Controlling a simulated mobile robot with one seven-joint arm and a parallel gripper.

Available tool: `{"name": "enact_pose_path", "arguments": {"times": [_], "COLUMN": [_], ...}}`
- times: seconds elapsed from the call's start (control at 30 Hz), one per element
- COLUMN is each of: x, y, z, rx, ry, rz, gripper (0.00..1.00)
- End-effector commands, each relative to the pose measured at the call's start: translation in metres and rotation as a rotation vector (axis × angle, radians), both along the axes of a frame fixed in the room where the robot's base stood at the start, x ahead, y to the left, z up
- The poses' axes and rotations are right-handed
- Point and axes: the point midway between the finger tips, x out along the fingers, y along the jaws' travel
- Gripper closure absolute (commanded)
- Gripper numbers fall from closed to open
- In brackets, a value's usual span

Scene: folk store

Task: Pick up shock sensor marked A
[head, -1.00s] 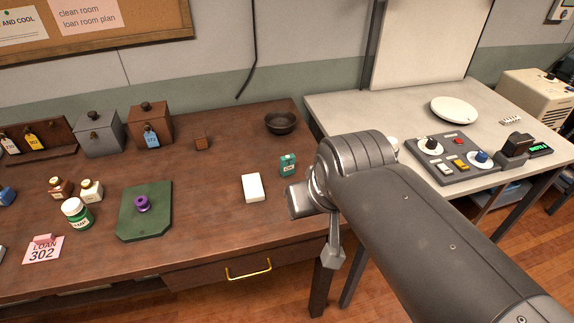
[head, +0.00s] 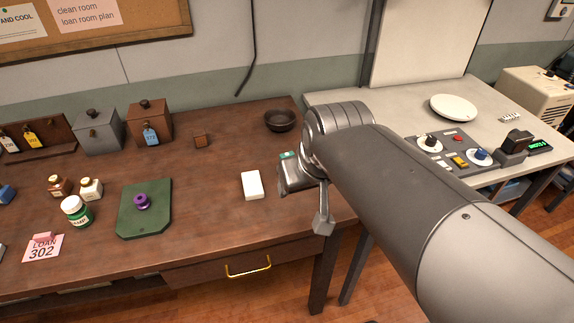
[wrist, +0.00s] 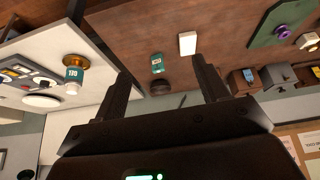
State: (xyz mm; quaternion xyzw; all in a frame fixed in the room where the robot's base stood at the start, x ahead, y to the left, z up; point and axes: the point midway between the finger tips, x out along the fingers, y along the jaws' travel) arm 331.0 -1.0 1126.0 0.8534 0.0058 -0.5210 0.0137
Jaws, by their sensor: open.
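A small teal box-like item with a pale label (wrist: 157,63) lies on the brown desk. It may be the shock sensor, but I cannot read an A on it. In the head view, only a sliver of the teal item (head: 288,155) shows behind my wrist. My gripper (wrist: 160,67) is open and empty; in the wrist view its two fingers frame the teal item, apart from it.
A white block (head: 252,185) lies left of the teal item, and a dark bowl (head: 280,121) stands behind it. A green mat (head: 157,215) bears a purple spool-like piece. A grey control panel (head: 440,160) is on the pale table. The desk's middle is mostly clear.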

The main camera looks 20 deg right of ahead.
Motion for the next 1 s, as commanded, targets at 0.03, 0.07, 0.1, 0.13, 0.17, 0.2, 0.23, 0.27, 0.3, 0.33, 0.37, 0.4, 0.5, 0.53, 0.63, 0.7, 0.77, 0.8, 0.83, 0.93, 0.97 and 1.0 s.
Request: {"name": "enact_pose_path", "arguments": {"times": [0.03, 0.07, 0.1, 0.13, 0.17, 0.2, 0.23, 0.27, 0.3, 0.33, 0.37, 0.4, 0.5, 0.53, 0.63, 0.7, 0.77, 0.8, 0.83, 0.93, 0.97, 1.0], "x": [0.016, 0.025, 0.036, 0.045, 0.054, 0.066, 0.075, 0.085, 0.096, 0.106, 0.115, 0.127, 0.156, 0.166, 0.194, 0.213, 0.228, 0.237, 0.242, 0.257, 0.26, 0.264], "y": [-0.001, -0.002, -0.003, -0.004, -0.005, -0.006, -0.007, -0.008, -0.01, -0.012, -0.013, -0.015, -0.021, -0.023, -0.031, -0.036, -0.041, -0.043, -0.046, -0.051, -0.052, -0.053], "z": [-0.001, -0.001, -0.002, -0.003, -0.004, -0.006, -0.008, -0.01, -0.014, -0.016, -0.019, -0.023, -0.037, -0.041, -0.058, -0.071, -0.082, -0.089, -0.093, -0.106, -0.109, -0.112], "rx": [-0.004, -0.008, -0.011, -0.012, -0.013, -0.016, -0.018, -0.019, -0.02, -0.021, -0.021, -0.02, -0.019, -0.018, -0.012, -0.008, -0.004, -0.002, 0.001, 0.005, 0.007, 0.009], "ry": [0.012, 0.016, 0.021, 0.023, 0.027, 0.032, 0.035, 0.037, 0.043, 0.046, 0.049, 0.053, 0.063, 0.064, 0.073, 0.077, 0.08, 0.081, 0.082, 0.083, 0.084, 0.084], "rz": [0.006, 0.01, 0.017, 0.023, 0.027, 0.034, 0.039, 0.045, 0.052, 0.057, 0.061, 0.068, 0.085, 0.09, 0.105, 0.114, 0.121, 0.126, 0.127, 0.135, 0.136, 0.138], "gripper": [0.33, 0.33, 0.33, 0.33, 0.33, 0.33, 0.33, 0.33, 0.33, 0.33, 0.33, 0.33, 0.33, 0.33, 0.33, 0.33, 0.33, 0.33, 0.33, 0.33, 0.33, 0.33]}}
